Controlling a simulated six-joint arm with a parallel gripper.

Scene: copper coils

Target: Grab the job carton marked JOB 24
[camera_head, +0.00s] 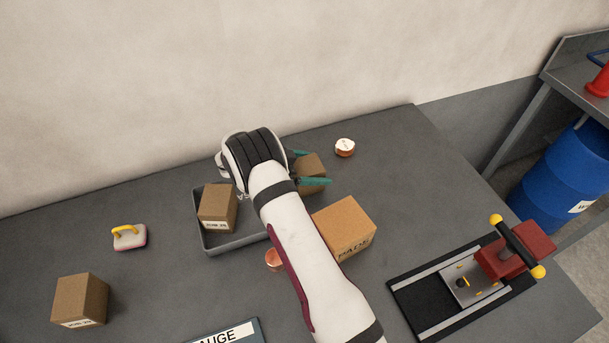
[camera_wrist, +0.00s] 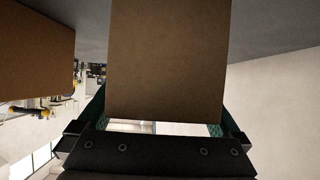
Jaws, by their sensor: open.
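My gripper (camera_head: 308,168) is open, with its teal fingers on either side of a small brown carton (camera_head: 313,165) near the back of the table. In the wrist view this carton (camera_wrist: 168,60) fills the space between the fingers (camera_wrist: 160,128); no label shows on its visible faces. A second small carton (camera_head: 217,207) stands in a grey tray (camera_head: 237,244) with a white label facing front. A third carton (camera_head: 80,297) stands at the front left with a white label. Both labels are too small to read surely, so I cannot tell which carton is JOB 24.
A larger orange-brown box (camera_head: 345,228) marked MADE stands close in front of my gripper. A yellow-handled object (camera_head: 129,237) sits left, a red-headed fixture (camera_head: 480,270) right. The back right of the table is clear.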

